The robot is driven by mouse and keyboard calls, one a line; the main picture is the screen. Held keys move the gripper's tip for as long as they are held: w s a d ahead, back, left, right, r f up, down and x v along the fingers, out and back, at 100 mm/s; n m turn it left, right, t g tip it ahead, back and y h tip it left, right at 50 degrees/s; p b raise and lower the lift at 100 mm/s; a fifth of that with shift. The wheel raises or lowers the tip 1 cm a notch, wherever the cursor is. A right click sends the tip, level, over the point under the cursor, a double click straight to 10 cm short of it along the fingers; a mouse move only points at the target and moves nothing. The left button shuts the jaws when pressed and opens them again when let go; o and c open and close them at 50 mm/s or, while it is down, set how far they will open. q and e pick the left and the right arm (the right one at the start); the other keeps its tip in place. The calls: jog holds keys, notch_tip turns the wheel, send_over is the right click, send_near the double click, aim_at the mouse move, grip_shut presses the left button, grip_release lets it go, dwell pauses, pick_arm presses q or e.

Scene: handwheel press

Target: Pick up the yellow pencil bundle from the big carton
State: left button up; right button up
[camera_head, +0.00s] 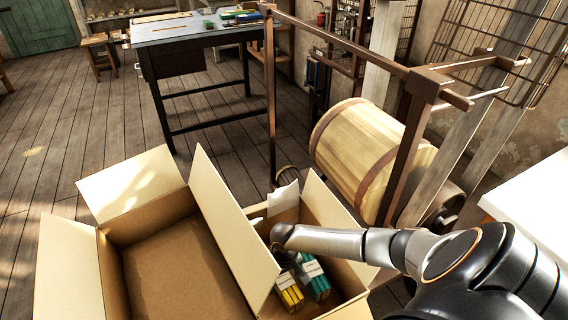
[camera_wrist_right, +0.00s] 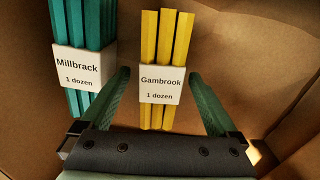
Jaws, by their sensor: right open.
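The yellow pencil bundle (camera_head: 290,292) lies in the right-hand carton (camera_head: 335,212), with a white band around it. In the right wrist view the yellow bundle (camera_wrist_right: 161,113) has a band reading "Gambrook 1 dozen". My right gripper (camera_wrist_right: 158,74) is open, with one finger on each side of the yellow bundle in that view. Gaps show between fingers and bundle; whether they touch is not clear. In the head view my right arm reaches into this carton and its hand partly hides the bundles. My left gripper is not in view.
A teal pencil bundle (camera_head: 316,276), labelled Millbrack in the wrist view, lies beside the yellow one. An open, empty-looking carton (camera_head: 105,270) stands to the left, its raised flap between the two. Behind are a wooden drum (camera_head: 350,140) in a frame and a dark table (camera_head: 185,32).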

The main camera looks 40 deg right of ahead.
jog(key=shift+f, duration=0.8)
grip_shut()
